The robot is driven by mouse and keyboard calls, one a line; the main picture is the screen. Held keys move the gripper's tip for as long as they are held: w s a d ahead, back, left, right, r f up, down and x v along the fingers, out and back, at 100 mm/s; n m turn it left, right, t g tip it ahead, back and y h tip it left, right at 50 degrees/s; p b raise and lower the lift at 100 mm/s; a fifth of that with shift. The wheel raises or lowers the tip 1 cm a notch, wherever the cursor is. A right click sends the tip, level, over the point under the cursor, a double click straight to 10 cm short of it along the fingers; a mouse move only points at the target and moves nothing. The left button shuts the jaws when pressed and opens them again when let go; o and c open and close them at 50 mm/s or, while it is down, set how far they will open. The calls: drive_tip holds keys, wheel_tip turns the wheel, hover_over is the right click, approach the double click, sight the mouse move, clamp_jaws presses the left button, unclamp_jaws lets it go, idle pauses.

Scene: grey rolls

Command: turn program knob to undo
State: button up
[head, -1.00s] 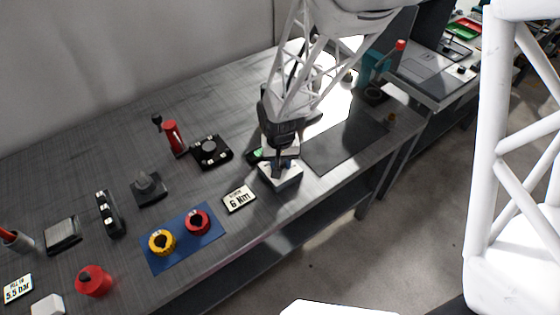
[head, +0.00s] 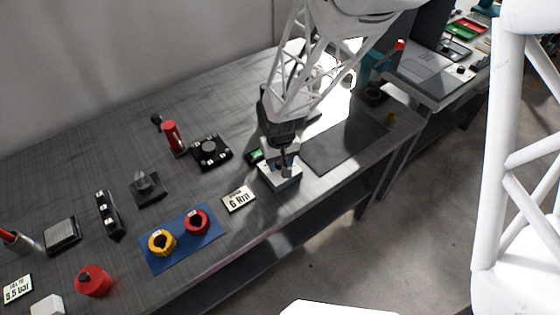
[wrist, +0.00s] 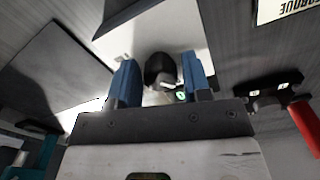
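A black knob (wrist: 160,70) with a pale mark stands on top of a white box (wrist: 188,28), seen in the wrist view. I take it to be the program knob; its marking is too small to read. The same box (head: 281,179) sits near the front edge of the bench in the head view, where my gripper hides the knob. My gripper (wrist: 158,68) is above the box, with one blue finger on each side of the knob. Gaps show between the knob and both fingers, so it is open and empty. A small green mark (wrist: 181,96) shows beside the knob.
A torque label (head: 239,199) lies left of the box. A blue mat (head: 183,238) carries a yellow ring (head: 162,242) and a red ring (head: 196,222). A black knob unit (head: 211,152) stands behind. A dark flat panel (head: 343,144) lies right of the box.

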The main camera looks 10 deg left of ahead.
sight(281, 162)
drive_tip(key=shift+o, duration=1)
drive_tip(key=shift+r, duration=3.85)
drive_tip(key=shift+d+r, duration=0.15)
drive_tip(key=s+d+r+m+t, duration=0.1)
drive_tip(key=s+d+r+m, duration=0.25)
drive_tip(key=d+r, duration=0.9)
drive_tip(key=s+d+r+m, duration=0.1)
drive_tip(key=s+d+r, duration=0.2)
drive_tip(key=s+d, duration=0.4)
drive_tip(key=s+d+r+m+t, duration=0.1)
drive_tip(key=s+d+r, duration=0.2)
drive_tip(key=s+d, duration=0.4)
drive_tip(key=shift+s+d+r+t, duration=0.2)
drive_tip(key=shift+r+t, duration=0.1)
drive_tip(key=shift+r, duration=0.1)
